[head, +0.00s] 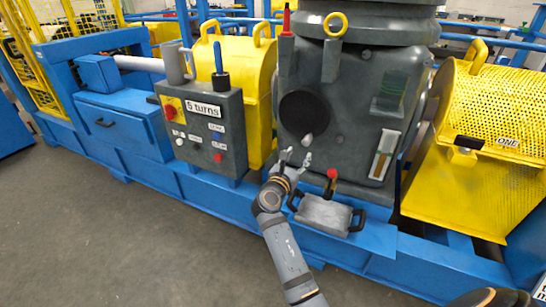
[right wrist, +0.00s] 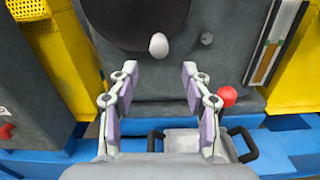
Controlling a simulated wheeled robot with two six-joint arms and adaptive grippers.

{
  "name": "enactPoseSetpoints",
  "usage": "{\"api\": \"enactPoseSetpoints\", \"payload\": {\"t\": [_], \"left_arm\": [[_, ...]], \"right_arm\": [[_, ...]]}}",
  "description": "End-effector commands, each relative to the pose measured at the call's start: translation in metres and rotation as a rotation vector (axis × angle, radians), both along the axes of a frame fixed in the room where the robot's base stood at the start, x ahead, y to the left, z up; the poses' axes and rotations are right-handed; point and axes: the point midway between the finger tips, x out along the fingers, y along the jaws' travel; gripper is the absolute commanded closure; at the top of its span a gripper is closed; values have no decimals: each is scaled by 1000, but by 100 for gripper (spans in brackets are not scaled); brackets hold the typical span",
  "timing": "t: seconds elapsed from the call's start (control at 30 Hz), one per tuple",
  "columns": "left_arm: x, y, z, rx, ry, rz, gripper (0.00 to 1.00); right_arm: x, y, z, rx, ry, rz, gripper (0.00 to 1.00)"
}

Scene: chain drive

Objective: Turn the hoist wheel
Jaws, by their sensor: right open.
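The hoist wheel (head: 300,104) is a dark round disc on the front of the grey machine housing. Its pale handle knob (head: 308,140) sticks out at the disc's lower edge. In the right wrist view the dark wheel (right wrist: 125,18) is at the top, with the whitish knob (right wrist: 158,46) near the middle. My right gripper (head: 296,155) is open and empty, just below the knob in the head view. In the right wrist view its fingers (right wrist: 160,75) are spread, and the knob shows beyond the gap between the tips, apparently apart from them. My left gripper is not in view.
A control box (head: 204,133) labelled "5 turns" stands left of the wheel. A red-knobbed lever (head: 332,174) and a grey block with black handles (head: 325,214) are below the wheel, close to my right arm. A yellow perforated guard (head: 490,120) is at the right. Open floor lies in front.

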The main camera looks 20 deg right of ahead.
Motion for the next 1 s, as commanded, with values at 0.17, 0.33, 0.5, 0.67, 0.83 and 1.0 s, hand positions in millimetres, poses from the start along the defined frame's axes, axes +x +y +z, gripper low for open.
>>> {"api": "enactPoseSetpoints", "payload": {"t": [0.17, 0.33, 0.5, 0.67, 0.83, 1.0], "left_arm": [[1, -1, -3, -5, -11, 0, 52], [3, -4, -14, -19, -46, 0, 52], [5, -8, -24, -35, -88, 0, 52], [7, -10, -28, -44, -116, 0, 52], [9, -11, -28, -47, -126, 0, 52], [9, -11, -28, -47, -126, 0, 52]], "right_arm": [[9, -9, 1, -2, -1, 2, 51], [32, -37, 0, -2, -1, 2, 51], [53, -63, -1, 1, 1, 2, 51], [66, -76, -1, 3, 1, 4, 51], [69, -79, 0, 4, 1, 4, 51], [69, -79, 0, 5, 2, 4, 53]]}}
